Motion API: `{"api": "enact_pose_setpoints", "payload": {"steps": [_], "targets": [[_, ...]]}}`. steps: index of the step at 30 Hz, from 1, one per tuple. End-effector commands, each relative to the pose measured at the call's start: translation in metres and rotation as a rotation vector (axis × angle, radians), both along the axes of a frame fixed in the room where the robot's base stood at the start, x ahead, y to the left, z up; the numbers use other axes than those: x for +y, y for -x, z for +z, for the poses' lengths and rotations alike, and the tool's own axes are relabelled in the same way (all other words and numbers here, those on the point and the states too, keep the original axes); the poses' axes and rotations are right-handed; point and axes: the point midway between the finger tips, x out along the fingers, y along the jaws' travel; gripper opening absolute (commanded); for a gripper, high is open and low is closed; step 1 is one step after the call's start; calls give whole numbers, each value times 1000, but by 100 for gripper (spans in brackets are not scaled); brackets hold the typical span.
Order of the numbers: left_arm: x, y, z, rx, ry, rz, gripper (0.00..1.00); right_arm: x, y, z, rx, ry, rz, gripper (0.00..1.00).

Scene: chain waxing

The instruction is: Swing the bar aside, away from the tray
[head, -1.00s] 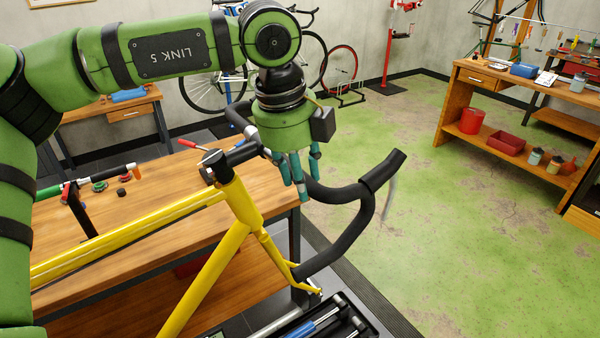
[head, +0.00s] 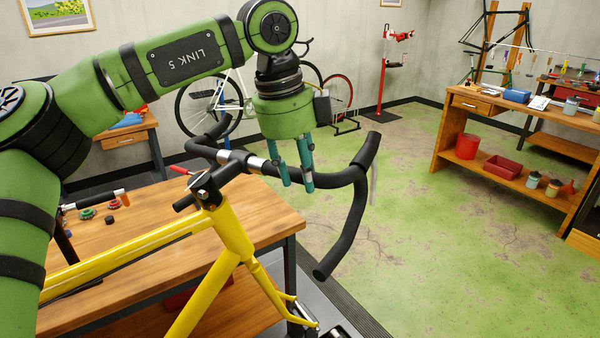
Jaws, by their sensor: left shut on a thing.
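The bar is a black drop handlebar (head: 350,225) on a stem (head: 206,189) at the head of a yellow bicycle frame (head: 232,232). One curved end hangs down at the right over the floor; the other curves away at the far left. My left gripper (head: 296,186) comes down from above, with its teal fingers shut on the bar right of the stem clamp. The fingers partly hide the bar there. The black tool tray is almost wholly below the picture's lower edge. My right gripper is not in view.
A wooden workbench (head: 140,225) stands behind the yellow frame, with small parts on its left. A wooden shelf bench (head: 480,105) with red containers stands at the far right. Bicycles stand by the back wall. The green floor right of the bar is clear.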

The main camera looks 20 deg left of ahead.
Motion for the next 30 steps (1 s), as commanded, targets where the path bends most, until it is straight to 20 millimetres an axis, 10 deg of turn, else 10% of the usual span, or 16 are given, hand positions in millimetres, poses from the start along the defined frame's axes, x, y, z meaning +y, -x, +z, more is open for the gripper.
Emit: {"api": "enact_pose_setpoints", "payload": {"steps": [1,2,3,17,30], "targets": [[2,0,-3,6,-8,0,0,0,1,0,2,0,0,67],[2,0,-3,6,-8,0,49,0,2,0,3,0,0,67],[2,0,-3,6,-8,-1,61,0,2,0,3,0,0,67],[2,1,10,0,-3,-1,61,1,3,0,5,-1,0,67],[15,13,94,1,-3,-1,61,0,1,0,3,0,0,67]]}}
